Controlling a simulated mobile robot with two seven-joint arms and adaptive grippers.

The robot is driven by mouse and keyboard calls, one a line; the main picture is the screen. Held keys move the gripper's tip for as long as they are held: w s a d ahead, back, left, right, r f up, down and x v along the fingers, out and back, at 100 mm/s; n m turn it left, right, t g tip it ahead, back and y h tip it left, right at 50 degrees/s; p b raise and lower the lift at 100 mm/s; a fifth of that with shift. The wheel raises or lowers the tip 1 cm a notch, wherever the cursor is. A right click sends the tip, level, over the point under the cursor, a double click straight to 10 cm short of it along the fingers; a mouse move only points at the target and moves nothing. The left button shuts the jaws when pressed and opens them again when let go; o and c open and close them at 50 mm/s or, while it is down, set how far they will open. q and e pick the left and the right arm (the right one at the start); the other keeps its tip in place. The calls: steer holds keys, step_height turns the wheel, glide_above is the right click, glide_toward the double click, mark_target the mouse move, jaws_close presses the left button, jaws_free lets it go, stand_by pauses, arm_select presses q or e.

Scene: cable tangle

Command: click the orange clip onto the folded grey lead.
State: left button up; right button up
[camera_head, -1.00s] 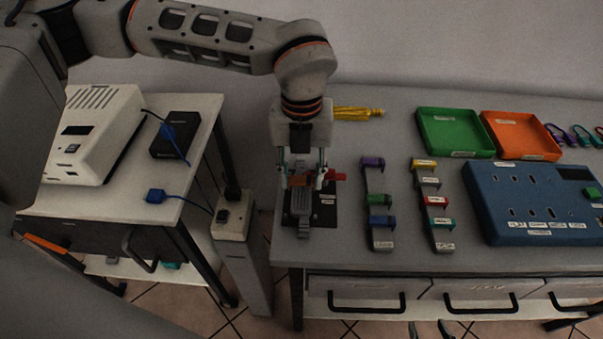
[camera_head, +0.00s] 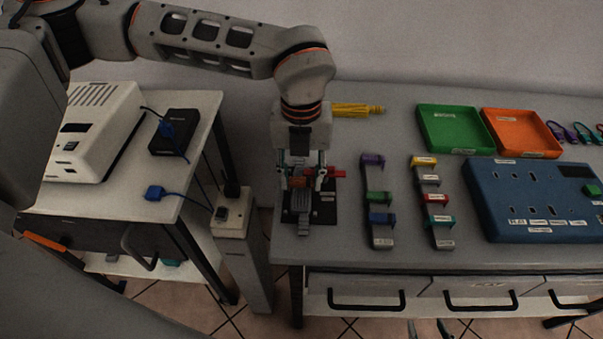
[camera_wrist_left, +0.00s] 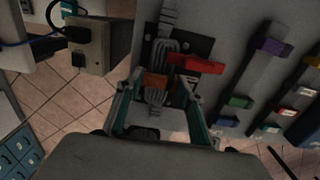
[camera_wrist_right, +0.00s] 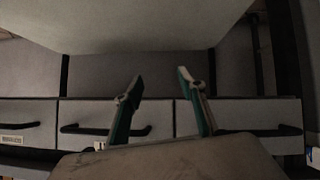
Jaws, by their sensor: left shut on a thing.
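The folded grey lead (camera_head: 303,226) lies in a narrow bundle along a black plate (camera_head: 326,214) at the left end of the bench. It also shows in the left wrist view (camera_wrist_left: 167,50). The orange clip (camera_wrist_left: 155,80) sits across the bundle; I cannot tell whether it is clicked fully on. My left gripper (camera_head: 303,182) points down over the plate, with its fingers on either side of the orange clip and shut on it. My right gripper (camera_wrist_right: 161,80) is open and empty, below the bench front near the drawers.
A red clamp-like part (camera_wrist_left: 197,64) lies close beside the clip. Strips with coloured clips (camera_head: 379,205) stand to the right, then a blue board (camera_head: 535,170). Green (camera_head: 452,145) and orange (camera_head: 520,150) trays are behind. A grey post (camera_head: 235,225) with a socket box stands left of the bench.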

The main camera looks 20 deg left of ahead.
arm_select(q)
steer(key=shift+f, duration=0.6)
stand_by(0.6)
steer(key=o, duration=0.8)
steer(key=o, duration=1.2)
steer(key=shift+o, duration=0.2)
steer(key=shift+r, duration=0.15)
